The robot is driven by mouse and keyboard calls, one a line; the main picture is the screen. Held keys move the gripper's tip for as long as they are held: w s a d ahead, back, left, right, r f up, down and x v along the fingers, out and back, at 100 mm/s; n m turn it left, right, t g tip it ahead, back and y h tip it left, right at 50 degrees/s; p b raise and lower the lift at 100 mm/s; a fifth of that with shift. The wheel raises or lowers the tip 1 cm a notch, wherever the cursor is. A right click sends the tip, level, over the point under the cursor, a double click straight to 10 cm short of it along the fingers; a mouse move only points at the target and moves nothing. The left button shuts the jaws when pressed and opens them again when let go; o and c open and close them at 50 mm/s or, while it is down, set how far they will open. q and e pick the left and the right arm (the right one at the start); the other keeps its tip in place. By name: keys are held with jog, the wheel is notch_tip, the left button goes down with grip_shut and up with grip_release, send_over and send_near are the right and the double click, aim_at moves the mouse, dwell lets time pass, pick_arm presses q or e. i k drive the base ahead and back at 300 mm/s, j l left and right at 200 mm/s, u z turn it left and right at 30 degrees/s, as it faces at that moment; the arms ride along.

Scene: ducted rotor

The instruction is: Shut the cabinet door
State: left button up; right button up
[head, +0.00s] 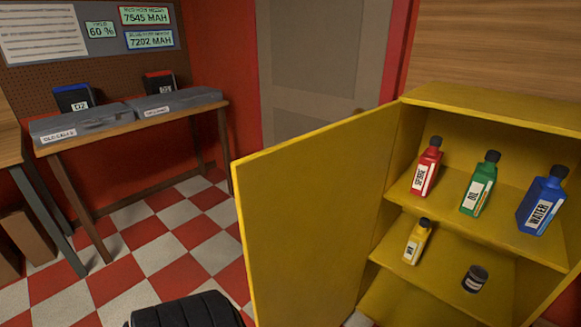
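The yellow cabinet (492,109) stands at the right with its front open. Its yellow door (310,215) is swung wide open, hinged on the cabinet's left side and reaching out towards the left and front. Neither of my grippers shows in the head view, so nothing is seen touching the door.
The shelves hold a red bottle (427,168), a green bottle (479,184), a blue bottle (541,201), a yellow bottle (417,242) and a dark jar (475,279). A table (130,140) with grey cases stands at the back left.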

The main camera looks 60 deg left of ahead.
aim_at(307, 205)
jog(key=k+j, duration=0.1)
jog(key=j, duration=0.45)
jog(key=k+j, duration=0.1)
jog(key=j, duration=0.45)
jog(key=k+j, duration=0.1)
jog(key=j, duration=0.45)
jog(key=k+j, duration=0.1)
jog(key=j, duration=0.45)
